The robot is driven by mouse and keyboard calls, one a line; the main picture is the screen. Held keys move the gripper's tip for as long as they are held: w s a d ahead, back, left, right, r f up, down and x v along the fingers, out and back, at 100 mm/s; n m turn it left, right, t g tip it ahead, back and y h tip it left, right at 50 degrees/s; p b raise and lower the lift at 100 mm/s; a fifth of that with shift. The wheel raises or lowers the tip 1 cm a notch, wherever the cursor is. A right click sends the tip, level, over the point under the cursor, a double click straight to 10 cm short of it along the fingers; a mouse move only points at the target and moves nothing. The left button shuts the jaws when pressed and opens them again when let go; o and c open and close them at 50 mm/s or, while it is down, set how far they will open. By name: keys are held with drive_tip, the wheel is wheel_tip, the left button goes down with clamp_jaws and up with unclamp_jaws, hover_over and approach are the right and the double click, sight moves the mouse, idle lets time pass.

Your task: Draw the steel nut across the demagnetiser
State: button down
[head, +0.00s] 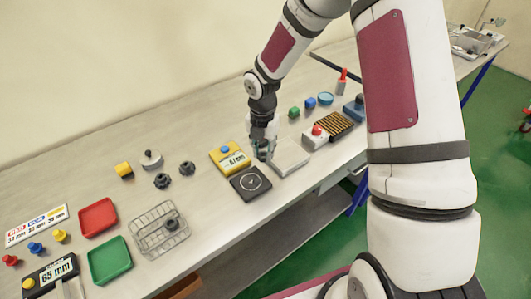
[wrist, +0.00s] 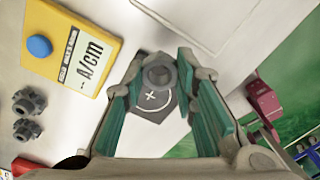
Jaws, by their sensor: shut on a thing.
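My gripper (head: 262,153) is shut on a grey steel nut (wrist: 160,74), held between its teal fingertips. In the wrist view my gripper (wrist: 158,84) has the nut in front of a black plate marked with a circle and cross (wrist: 150,104). The nut's height above that plate is hard to judge. In the head view the black plate (head: 250,184) lies just in front of my gripper. A flat pale grey slab (head: 290,157) lies to its right. No label shows which of these two is the demagnetiser.
A yellow A/cm meter (head: 231,157) with a blue button stands left of my gripper. Two dark knobbed parts (head: 187,168) lie farther left, beyond them a wire basket (head: 158,230), a red tray (head: 98,217) and a green tray (head: 110,260). A red-buttoned box (head: 316,136) stands right.

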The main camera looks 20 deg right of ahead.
drive_tip(key=shift+r+p, duration=0.55)
drive_tip(key=shift+r, duration=1.4)
drive_tip(key=shift+r, duration=0.1)
